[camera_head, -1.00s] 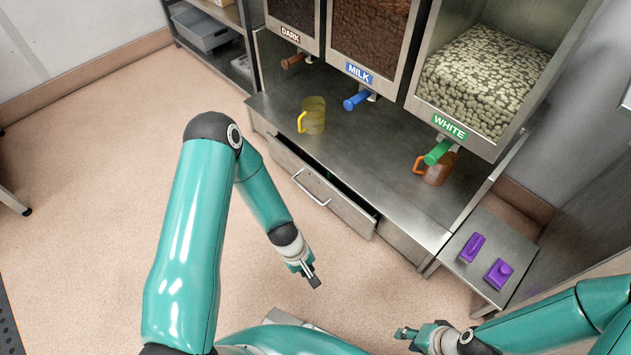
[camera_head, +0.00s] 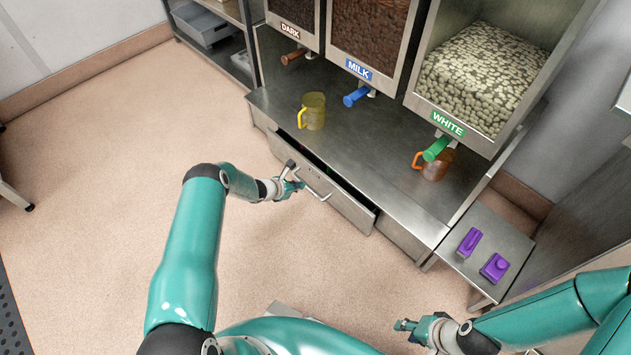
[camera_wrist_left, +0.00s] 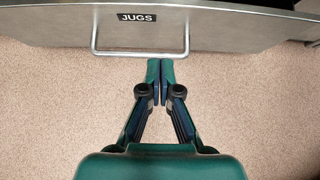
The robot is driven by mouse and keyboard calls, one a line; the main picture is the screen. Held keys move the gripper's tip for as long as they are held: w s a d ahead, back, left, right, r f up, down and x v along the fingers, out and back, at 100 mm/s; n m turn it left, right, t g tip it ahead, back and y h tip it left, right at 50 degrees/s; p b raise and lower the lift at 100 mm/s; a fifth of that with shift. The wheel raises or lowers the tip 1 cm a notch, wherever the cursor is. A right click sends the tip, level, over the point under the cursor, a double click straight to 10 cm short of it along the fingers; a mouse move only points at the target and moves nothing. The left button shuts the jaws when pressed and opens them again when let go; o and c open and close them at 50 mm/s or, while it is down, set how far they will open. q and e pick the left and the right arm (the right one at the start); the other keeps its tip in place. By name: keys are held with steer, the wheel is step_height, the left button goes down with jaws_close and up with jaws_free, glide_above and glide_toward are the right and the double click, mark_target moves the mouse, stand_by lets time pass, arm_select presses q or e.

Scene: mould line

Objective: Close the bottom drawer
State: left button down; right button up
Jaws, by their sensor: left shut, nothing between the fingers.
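The drawer (camera_head: 345,204) under the steel counter stands partly open, with a dark gap along its top edge. Its front carries a bar handle, and in the left wrist view a "JUGS" label (camera_wrist_left: 138,17) shows above the handle (camera_wrist_left: 96,38). My left gripper (camera_head: 296,186) is shut and empty, close in front of the drawer front near the handle's left part. In the left wrist view its fingertips (camera_wrist_left: 160,64) lie just below the handle bar; I cannot tell whether they touch it. My right gripper (camera_head: 402,326) is low at the right, far from the drawer; its fingers are too small to judge.
A yellow jug (camera_head: 313,112) and an orange-handled jug (camera_head: 434,163) stand on the counter (camera_head: 375,150) below the dispensers. Two purple items (camera_head: 494,267) lie on a side table at the right. The floor (camera_head: 110,170) left of the drawer is clear.

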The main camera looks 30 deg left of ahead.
mark_target(321, 178)
arm_select(q)
steer(key=b+x, duration=0.4)
steer(key=x, duration=0.1)
steer(key=r+b+x, duration=0.1)
steer(key=b+x, duration=0.2)
steer(key=shift+w+d+f, duration=0.1)
steer(key=shift+w+d, duration=0.1)
steer(key=shift+w, duration=0.3)
steer(key=shift+w+d+b, duration=0.25)
steer(key=shift+w+b, duration=0.3)
steer(key=shift+w, duration=0.05)
steer(key=shift+w+r, duration=0.1)
steer(key=shift+r, duration=0.15)
